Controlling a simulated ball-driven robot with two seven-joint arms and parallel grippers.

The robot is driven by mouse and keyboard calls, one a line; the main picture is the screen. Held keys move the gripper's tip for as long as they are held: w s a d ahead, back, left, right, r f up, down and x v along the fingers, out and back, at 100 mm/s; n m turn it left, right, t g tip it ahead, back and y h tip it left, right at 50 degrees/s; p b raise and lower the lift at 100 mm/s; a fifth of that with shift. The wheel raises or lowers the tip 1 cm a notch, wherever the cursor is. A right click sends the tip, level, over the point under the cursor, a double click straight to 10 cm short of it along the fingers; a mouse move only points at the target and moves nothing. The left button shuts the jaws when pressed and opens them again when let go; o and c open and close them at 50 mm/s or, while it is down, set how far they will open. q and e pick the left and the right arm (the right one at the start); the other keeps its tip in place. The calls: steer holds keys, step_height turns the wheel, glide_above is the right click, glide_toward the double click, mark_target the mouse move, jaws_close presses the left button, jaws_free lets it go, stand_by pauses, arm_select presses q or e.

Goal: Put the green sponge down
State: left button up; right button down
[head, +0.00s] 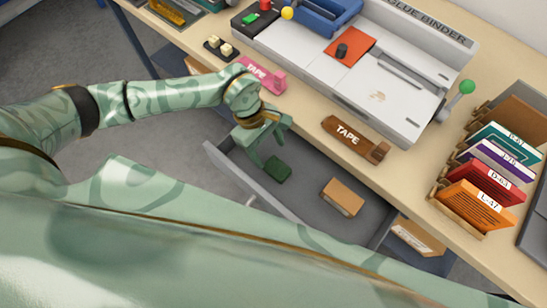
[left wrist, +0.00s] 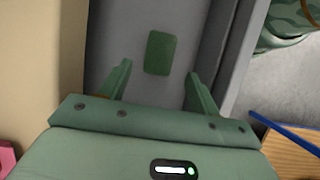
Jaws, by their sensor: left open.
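The green sponge (head: 278,168) lies in the open grey drawer (head: 226,167) below the table's front edge, toward the drawer's left end. In the left wrist view the sponge (left wrist: 160,53) rests on the drawer floor, ahead of and between the two fingers, with a gap to each. My left gripper (head: 265,157) is open and empty, just above the sponge and apart from it. It also shows in the left wrist view (left wrist: 157,82). My right gripper is in neither view.
A tan block (head: 342,197) lies in the drawer to the right, with free floor between. On the tabletop are a pink tape dispenser (head: 264,77), a brown tape dispenser (head: 354,138), a glue binder (head: 385,80) and a rack of folders (head: 490,180).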

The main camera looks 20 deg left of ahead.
arm_select(q)
steer(key=v, duration=0.5)
steer(key=shift+p, duration=0.35)
steer(key=shift+d, duration=0.1)
